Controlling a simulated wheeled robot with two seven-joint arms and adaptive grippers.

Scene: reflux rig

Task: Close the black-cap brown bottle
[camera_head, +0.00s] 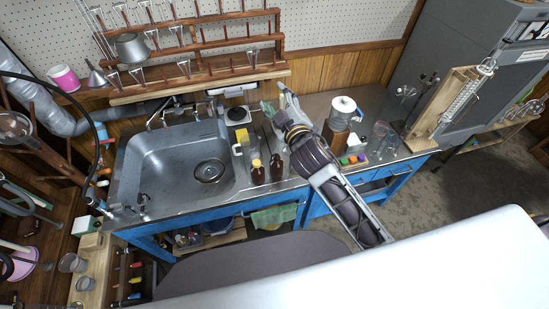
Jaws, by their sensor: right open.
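Two small brown bottles stand side by side on the counter at the sink's right edge. The left brown bottle (257,174) has a yellow cap. The right brown bottle (276,168) has a dark top; it is too small to tell whether a black cap sits on it or how. My right gripper (276,102) is open, above and beyond the bottles toward the back of the counter, apart from them. I see nothing held in it. My left gripper is out of view.
The steel sink (150,170) lies left of the bottles. A white roll on a wooden block (341,112), glassware and a wooden stand (447,100) occupy the right counter. Wooden racks (200,70) line the back.

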